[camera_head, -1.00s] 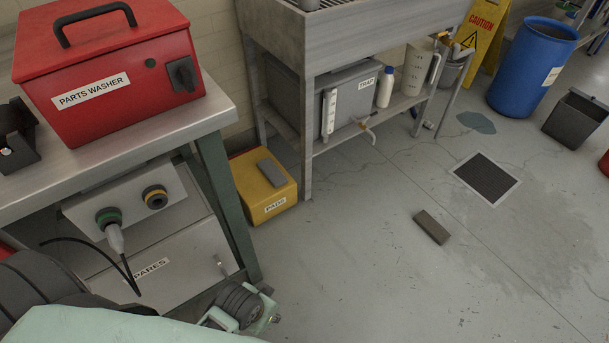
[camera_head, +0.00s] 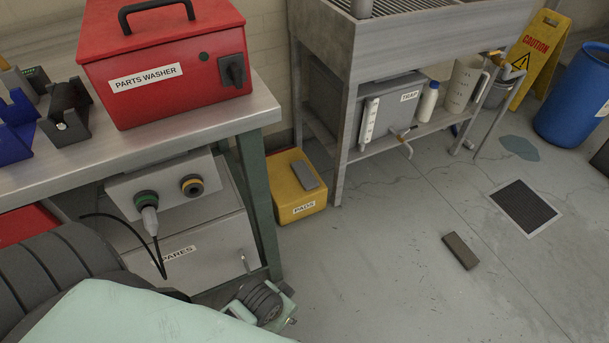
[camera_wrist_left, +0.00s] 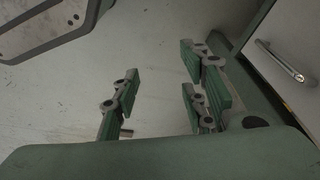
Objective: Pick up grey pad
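A grey pad (camera_head: 305,175) lies on top of the yellow box labelled PADS (camera_head: 286,215), on the floor between the bench and the grey sink stand. A second, brownish-grey pad (camera_head: 461,250) lies flat on the open floor further right. In the left wrist view my left gripper (camera_wrist_left: 163,103) is open, with a wide gap between its green-padded fingers and only pale floor behind them. Neither pad shows in that view. My right gripper is in neither view.
The metal bench (camera_head: 232,112) carries a red parts washer (camera_head: 165,65). Below it is a cabinet (camera_head: 215,245) with a handle, plug and hanging cable. The sink stand (camera_head: 343,160) is right of the box.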

